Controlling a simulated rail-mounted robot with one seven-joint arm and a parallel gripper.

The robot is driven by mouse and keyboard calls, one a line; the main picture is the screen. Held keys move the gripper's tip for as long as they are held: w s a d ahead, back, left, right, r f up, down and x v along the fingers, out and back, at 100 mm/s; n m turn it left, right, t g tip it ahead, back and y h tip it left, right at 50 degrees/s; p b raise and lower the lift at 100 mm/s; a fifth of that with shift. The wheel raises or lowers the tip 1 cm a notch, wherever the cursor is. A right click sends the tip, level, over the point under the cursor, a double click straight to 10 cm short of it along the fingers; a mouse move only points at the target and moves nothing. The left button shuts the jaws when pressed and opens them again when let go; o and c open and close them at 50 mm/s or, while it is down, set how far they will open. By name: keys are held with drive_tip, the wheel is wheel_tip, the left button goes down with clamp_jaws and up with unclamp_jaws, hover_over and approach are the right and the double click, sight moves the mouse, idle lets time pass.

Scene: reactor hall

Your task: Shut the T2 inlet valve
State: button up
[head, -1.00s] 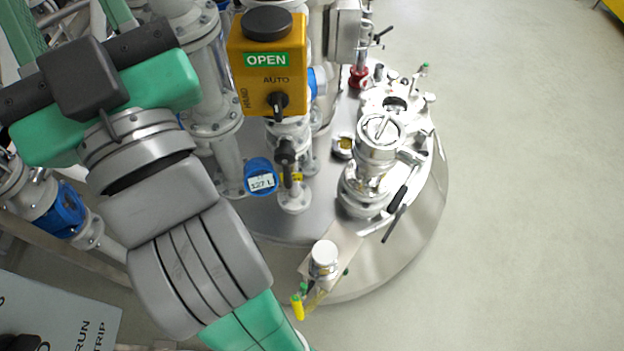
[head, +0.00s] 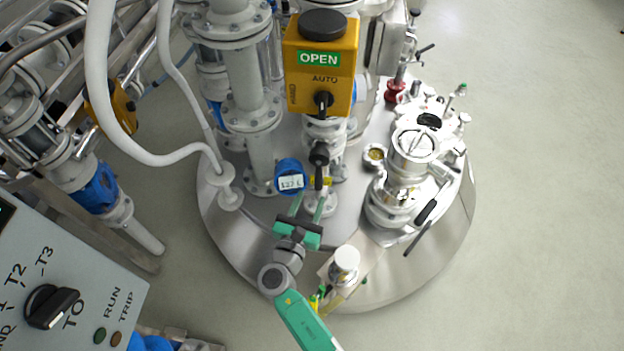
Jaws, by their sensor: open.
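A yellow actuator box (head: 319,65) tops a vertical valve line on the steel vessel. Its window reads OPEN, and its face carries a black selector knob (head: 323,103) with AUTO and HAND markings. No T2 label is readable on either, so I cannot tell which is the inlet valve. Contact cannot be judged.
A blue gauge reading 127 L (head: 290,178) is close left of my fingers. A white-capped fitting (head: 345,260) is to the right. A control panel (head: 70,270) with a T2/T3 selector is at lower left. Glass and steel pipework crowds the left; the floor at right is clear.

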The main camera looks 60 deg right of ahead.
sight(317, 184)
drive_tip(key=d+b, duration=0.1)
drive_tip(key=d, duration=0.1)
drive_tip(key=d+b, duration=0.1)
drive_tip(key=d, duration=0.4)
drive_tip(key=shift+w+f+b, duration=0.1)
drive_tip(key=shift+w+b, duration=0.3)
drive_tip(key=shift+d, duration=0.35)
clamp_jaws()
